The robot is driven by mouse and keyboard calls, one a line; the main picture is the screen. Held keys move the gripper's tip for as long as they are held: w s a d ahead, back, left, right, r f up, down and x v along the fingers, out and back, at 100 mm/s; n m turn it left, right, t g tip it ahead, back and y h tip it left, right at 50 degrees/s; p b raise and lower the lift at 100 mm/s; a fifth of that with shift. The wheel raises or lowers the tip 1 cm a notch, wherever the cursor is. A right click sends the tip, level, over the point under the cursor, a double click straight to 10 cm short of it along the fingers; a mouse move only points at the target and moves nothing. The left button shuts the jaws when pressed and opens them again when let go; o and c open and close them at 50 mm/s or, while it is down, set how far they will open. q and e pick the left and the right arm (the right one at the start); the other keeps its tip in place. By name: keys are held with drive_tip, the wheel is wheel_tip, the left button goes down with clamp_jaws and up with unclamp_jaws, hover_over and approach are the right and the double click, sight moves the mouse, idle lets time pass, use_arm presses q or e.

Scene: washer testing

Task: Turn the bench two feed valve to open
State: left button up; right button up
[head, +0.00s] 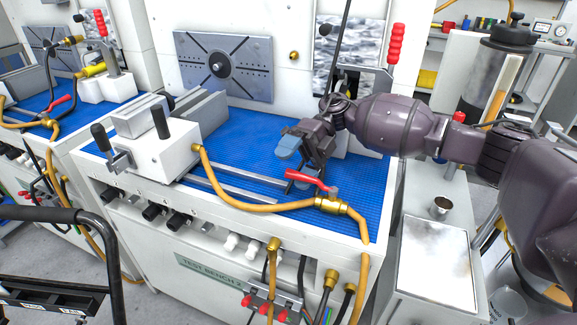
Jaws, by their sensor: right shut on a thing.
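The feed valve on the front bench is a brass body (331,205) on a yellow hose, with a red lever handle (308,180) above the right part of the blue mat. The lever slants from upper left down to the valve body at right. My right gripper (303,178) reaches in from the right and is shut at the lever's left end. The dark fingers partly hide the contact there. A light blue piece (287,147) shows beside the gripper. The bench front carries a "TEST BENCH" label (212,267); its number is hard to read. My left gripper is out of view.
A white clamp block (153,146) with black knobs stands on the blue mat (240,127) at left. A red-handled upright clamp (396,47) stands behind my right arm. Yellow hoses hang over the front edge. A neighbouring bench with another red lever (59,103) is at far left.

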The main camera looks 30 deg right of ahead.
drive_tip(key=d+r, duration=0.2)
drive_tip(key=r, duration=0.1)
drive_tip(key=d+r, duration=0.1)
drive_tip(key=shift+w+r+b, duration=0.2)
drive_tip(key=shift+r+b, duration=0.15)
drive_tip(key=shift+r, duration=0.05)
drive_tip(key=shift+s+d+r, duration=0.15)
drive_tip(key=shift+s+d, duration=0.05)
drive_tip(key=shift+d, duration=0.15)
drive_tip(key=c, duration=0.6)
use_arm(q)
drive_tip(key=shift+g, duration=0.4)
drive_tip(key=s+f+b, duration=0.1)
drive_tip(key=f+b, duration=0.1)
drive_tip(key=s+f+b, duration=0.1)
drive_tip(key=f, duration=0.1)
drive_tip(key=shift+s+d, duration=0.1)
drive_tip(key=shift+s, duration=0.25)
use_arm(e)
drive_tip(key=w+d, duration=0.2)
drive_tip(key=d, duration=0.5)
drive_tip(key=shift+w+f, duration=0.15)
drive_tip(key=shift+f, duration=0.1)
drive_tip(key=shift+r, duration=0.1)
